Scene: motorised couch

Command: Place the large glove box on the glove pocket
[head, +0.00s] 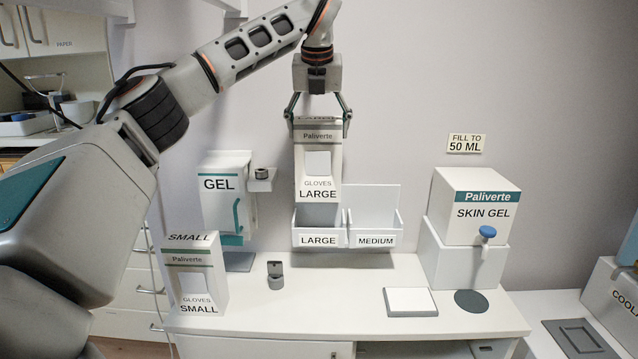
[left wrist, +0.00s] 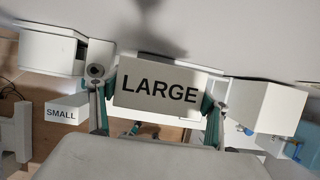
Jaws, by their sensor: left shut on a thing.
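My left gripper (head: 318,104) points down and is shut on the large glove box (head: 318,191), a white upright box marked "GLOVES LARGE". In the left wrist view, the top of the large glove box (left wrist: 158,88) lies between the two fingers (left wrist: 158,110). In the head view the box hangs in front of or above the white pocket marked "LARGE" (head: 318,240), which is joined to the pocket marked "MEDIUM" (head: 376,241). A darker strip shows between the box's lower edge and the pocket front. I cannot tell whether the box touches the pocket. My right gripper is out of view.
The small glove box (head: 195,280) stands at the desk's front left. A gel dispenser (head: 222,212) hangs on the wall behind it. A skin gel box (head: 475,212) stands at right, near a white pad (head: 410,302) and dark disc (head: 471,302).

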